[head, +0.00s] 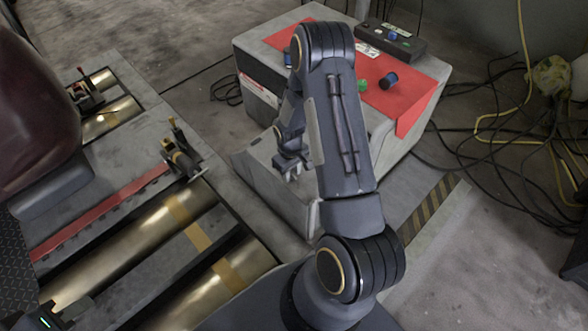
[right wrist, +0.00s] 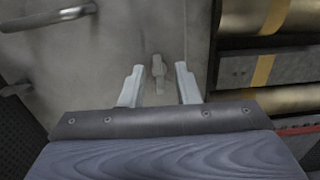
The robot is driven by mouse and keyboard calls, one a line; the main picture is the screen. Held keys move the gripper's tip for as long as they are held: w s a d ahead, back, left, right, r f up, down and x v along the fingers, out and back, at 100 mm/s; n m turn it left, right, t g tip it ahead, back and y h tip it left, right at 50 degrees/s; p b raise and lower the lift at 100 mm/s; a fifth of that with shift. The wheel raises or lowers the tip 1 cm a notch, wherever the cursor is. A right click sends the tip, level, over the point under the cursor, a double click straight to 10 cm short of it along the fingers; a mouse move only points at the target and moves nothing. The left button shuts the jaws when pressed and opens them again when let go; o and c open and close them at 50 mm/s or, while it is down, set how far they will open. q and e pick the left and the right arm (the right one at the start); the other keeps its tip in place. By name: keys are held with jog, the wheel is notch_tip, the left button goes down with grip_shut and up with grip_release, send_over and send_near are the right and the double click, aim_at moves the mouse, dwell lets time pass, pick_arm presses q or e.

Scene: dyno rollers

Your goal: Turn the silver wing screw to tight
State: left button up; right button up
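The silver wing screw (right wrist: 158,70) shows in the right wrist view as a small grey piece on a pale grey metal face. In the head view my right gripper (head: 289,170) is beside the grey cabinet (head: 262,182); the screw cannot be made out there. Part of my left gripper (head: 45,318) shows at the bottom left edge; its fingers are not clear.
A red mat (head: 408,98) with knobs tops the cabinet, with a button box (head: 390,38) behind it. Brass rollers (head: 150,245) lie in the floor at left. Cables (head: 500,140) tangle at right. A curved handle (right wrist: 48,18) is at upper left in the wrist view.

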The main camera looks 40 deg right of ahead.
aim_at(291, 174)
jog(key=shift+w, duration=0.1)
jog(key=shift+r, duration=0.3)
notch_tip(291, 174, up, 6)
jog(key=p, duration=0.2)
jog(key=shift+r+p, duration=0.2)
jog(key=shift+p, duration=0.1)
jog(key=shift+r, duration=0.5)
jog(key=shift+r, duration=0.1)
